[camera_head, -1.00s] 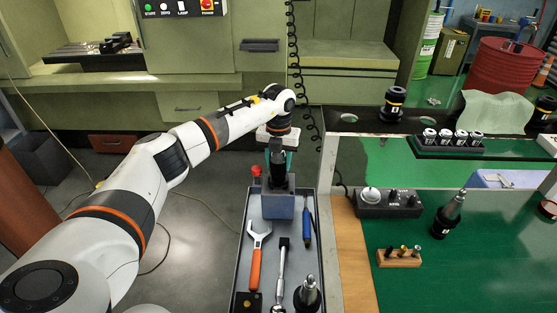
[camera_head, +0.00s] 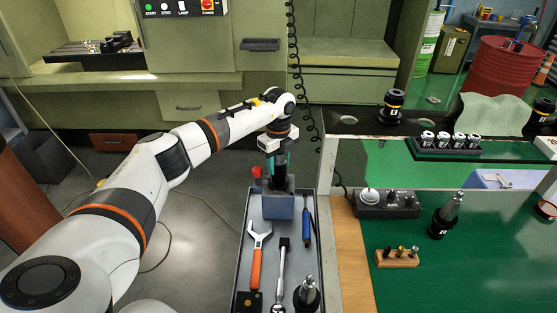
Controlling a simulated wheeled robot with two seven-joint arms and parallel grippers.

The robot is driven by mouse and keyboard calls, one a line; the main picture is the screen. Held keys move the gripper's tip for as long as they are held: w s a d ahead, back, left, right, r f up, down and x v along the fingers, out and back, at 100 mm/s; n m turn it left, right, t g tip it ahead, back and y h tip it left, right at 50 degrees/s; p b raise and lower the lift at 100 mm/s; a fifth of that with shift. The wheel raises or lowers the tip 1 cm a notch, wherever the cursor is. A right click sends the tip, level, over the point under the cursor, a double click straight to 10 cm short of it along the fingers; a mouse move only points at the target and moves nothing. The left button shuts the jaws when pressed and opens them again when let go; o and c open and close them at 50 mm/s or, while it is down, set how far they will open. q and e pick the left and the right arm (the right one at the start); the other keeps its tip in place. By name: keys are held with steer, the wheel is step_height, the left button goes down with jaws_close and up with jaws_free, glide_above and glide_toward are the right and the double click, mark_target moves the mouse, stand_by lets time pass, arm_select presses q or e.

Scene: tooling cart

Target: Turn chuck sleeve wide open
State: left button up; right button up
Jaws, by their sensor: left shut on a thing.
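The chuck (camera_head: 278,183) stands upright in a blue-grey holder block (camera_head: 278,207) at the far end of the tool tray. My left gripper (camera_head: 279,165) comes down over it from above and is shut on its upper part, the sleeve. The gripper's body and fingers hide most of the sleeve, so how far it is turned cannot be seen. My right gripper is not in view.
The tray (camera_head: 243,225) also holds an orange-handled wrench (camera_head: 257,257), a ratchet (camera_head: 281,275), a blue-handled tool (camera_head: 307,222) and a dark tool holder (camera_head: 307,296). A green-topped bench (camera_head: 450,275) is at right. A coiled black cable (camera_head: 293,75) hangs behind the gripper.

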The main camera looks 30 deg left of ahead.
arm_select(q)
steer(key=n+p, duration=0.1)
steer(key=n, duration=0.4)
steer(key=shift+r+n+p, duration=0.2)
steer(key=shift+n+p, duration=0.1)
steer(key=shift+p, duration=0.05)
steer(key=shift+n+p, duration=0.8)
steer(key=shift+n, duration=1.4)
steer(key=shift+f, duration=0.1)
steer(key=o, duration=1)
steer(key=shift+s, duration=0.1)
